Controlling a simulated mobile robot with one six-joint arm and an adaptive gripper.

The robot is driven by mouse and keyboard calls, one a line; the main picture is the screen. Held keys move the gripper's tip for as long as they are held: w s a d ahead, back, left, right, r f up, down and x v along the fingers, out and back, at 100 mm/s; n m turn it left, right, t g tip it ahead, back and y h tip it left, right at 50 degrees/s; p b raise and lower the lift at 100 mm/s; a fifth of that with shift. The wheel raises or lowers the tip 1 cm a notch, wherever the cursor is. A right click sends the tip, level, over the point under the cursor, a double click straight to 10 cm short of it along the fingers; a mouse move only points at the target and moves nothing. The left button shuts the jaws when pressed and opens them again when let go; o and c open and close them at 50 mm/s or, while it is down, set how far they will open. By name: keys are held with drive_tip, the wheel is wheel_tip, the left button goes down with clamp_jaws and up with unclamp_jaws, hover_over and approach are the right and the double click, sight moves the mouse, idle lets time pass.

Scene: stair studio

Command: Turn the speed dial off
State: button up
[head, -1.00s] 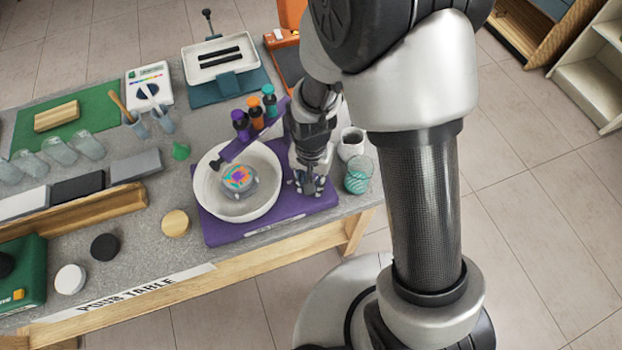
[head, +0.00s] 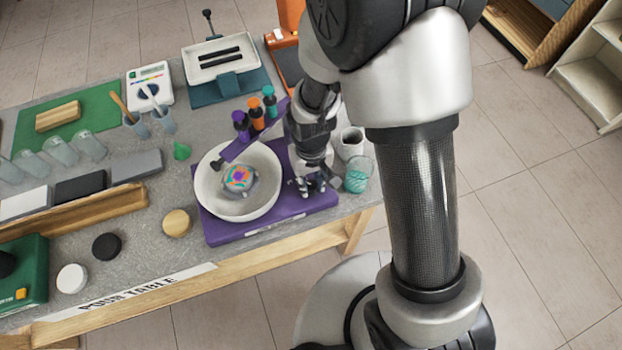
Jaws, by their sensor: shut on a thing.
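The purple spin machine (head: 290,214) lies near the table's front right. Its white bowl (head: 228,211) holds a small round piece with swirled colours (head: 238,177). My gripper (head: 316,187) is low over the right part of the purple base, right of the bowl, pointing down. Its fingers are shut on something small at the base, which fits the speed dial. The fingers hide the dial, so its setting cannot be read.
A white cup (head: 351,144) and a glass of teal liquid (head: 358,175) stand close on the right.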

idle(0.4)
drive_tip(key=o, duration=1.1)
wheel_tip(320, 180, up, 12)
drive_tip(key=shift+r, duration=0.1)
idle(0.4)
wheel_tip(320, 180, up, 5)
drive_tip(key=t, duration=0.1)
hover_over(311, 184)
drive_tip(key=s+d, duration=0.1)
drive_tip(key=d, duration=0.2)
drive_tip(key=s+d+r+m+t, duration=0.1)
drive_tip(key=s+d+r, duration=0.1)
drive_tip(key=s+r, duration=0.2)
drive_tip(key=s+d+r+m+t, duration=0.1)
drive_tip(key=s+d+r, duration=0.2)
drive_tip(key=s, duration=0.1)
drive_tip(key=s+d+r+m+t, duration=0.1)
drive_tip(key=s+d+r, duration=0.2)
drive_tip(key=s+r, duration=0.1)
drive_tip(key=shift+s+r+t, duration=0.3)
